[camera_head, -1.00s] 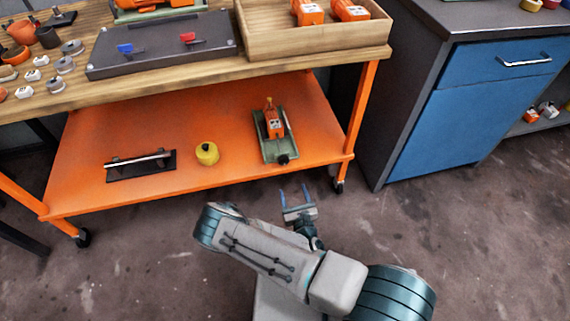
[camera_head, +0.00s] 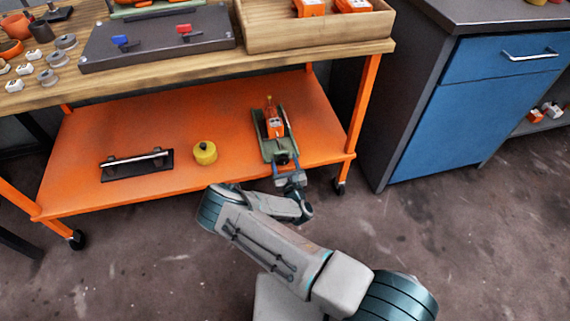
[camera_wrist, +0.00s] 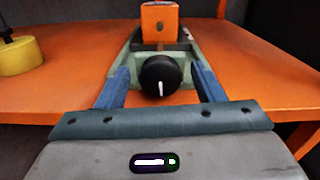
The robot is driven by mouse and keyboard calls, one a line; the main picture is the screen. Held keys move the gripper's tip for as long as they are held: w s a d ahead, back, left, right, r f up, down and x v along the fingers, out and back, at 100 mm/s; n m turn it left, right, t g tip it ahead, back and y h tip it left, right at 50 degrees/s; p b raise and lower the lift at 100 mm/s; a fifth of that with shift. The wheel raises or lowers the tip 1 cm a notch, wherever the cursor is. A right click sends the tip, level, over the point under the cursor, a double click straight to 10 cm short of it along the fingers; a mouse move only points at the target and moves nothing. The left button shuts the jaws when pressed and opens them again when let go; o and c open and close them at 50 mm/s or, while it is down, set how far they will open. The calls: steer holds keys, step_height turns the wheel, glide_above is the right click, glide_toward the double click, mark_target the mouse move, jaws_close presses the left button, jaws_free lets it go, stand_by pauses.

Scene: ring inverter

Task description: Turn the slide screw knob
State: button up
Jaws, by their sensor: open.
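The slide screw knob (camera_wrist: 160,76) is black and round with a white mark, at the near end of a green slide base (camera_wrist: 122,76). An orange block (camera_wrist: 160,22) sits on the slide behind the knob. In the head view the slide base (camera_head: 262,137) lies on the orange lower shelf, with the orange block (camera_head: 273,124) on it. My gripper (camera_wrist: 160,88) is open, with one blue finger on each side of the knob and gaps between them and it. In the head view my gripper (camera_head: 286,168) is at the shelf's front edge and largely hides the knob.
The orange shelf (camera_head: 225,165) also holds a yellow cylinder (camera_head: 205,152) and a black plate with a metal rod (camera_head: 137,164) to the left. An orange table leg (camera_head: 363,105) stands to the right. The wooden tabletop (camera_head: 200,72) is above the shelf.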

steer(key=c, duration=1)
steer(key=shift+r+m+p, duration=0.15)
steer(key=shift+m+p, duration=0.15)
steer(key=shift+p, duration=0.3)
steer(key=shift+d+r+p, duration=0.1)
steer(key=shift+p, duration=0.35)
steer(key=m+p, duration=0.2)
steer(key=shift+m+p, duration=0.3)
steer(key=shift+f+m+p, duration=0.15)
steer(key=shift+m+p, duration=0.65)
steer(key=shift+m, duration=0.25)
steer(key=shift+f+m+p, duration=0.15)
steer(key=shift+m+p, duration=0.6)
steer(key=shift+m, duration=0.3)
